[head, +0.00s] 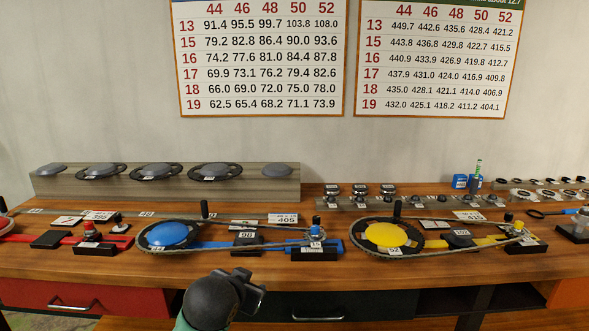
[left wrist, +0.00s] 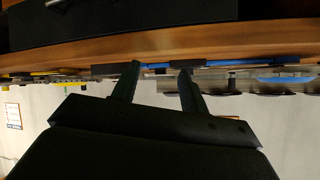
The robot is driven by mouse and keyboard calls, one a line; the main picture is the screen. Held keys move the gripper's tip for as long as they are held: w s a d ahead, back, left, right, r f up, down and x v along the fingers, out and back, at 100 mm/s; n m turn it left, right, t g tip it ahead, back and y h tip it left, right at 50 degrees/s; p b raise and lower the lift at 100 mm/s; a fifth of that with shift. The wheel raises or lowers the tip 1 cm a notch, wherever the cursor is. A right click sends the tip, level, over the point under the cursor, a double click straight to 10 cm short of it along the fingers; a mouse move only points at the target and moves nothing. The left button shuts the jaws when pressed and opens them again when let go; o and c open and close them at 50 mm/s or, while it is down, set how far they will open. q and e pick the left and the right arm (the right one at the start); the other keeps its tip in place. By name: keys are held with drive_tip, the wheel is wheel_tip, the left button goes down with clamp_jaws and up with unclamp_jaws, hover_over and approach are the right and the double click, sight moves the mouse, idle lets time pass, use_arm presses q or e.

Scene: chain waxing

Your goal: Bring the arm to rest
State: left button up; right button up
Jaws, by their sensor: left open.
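My left gripper (head: 252,287) is in front of the workbench's front edge, low in the head view, near the blue chain rig. In the left wrist view its two fingers (left wrist: 157,80) stand apart with nothing between them, and the bench edge (left wrist: 200,45) lies just past their tips. The picture there looks upside down. My right gripper does not show in either view.
The wooden bench (head: 130,265) holds a blue chain rig (head: 168,235), a yellow chain rig (head: 388,235) and red parts (head: 92,240) at the left. Chainrings stand on a grey rack (head: 60,188) behind. Drawers (head: 70,300) are below the bench top.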

use_arm(q)
drive_tip(key=s+a+f+n+g+p, duration=0.1)
drive_tip(key=s+f+g, duration=0.3)
drive_tip(key=s+f, duration=1)
drive_tip(key=s+a+f+n+g+p, duration=0.1)
drive_tip(key=s+f+g, duration=0.4)
drive_tip(key=s+f, duration=1)
drive_tip(key=s+a+p, duration=0.1)
drive_tip(key=s+p, duration=0.1)
drive_tip(key=s, duration=0.2)
drive_tip(key=shift+s+a+f+n, duration=0.2)
drive_tip(key=shift+s+f+n, duration=0.1)
drive_tip(key=shift+s+n, duration=0.1)
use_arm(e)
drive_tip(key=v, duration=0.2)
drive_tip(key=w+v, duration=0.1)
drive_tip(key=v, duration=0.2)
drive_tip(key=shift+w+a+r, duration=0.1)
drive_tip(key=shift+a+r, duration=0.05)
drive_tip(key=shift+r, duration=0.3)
use_arm(q)
drive_tip(key=shift+o, duration=0.2)
drive_tip(key=shift+w, duration=0.1)
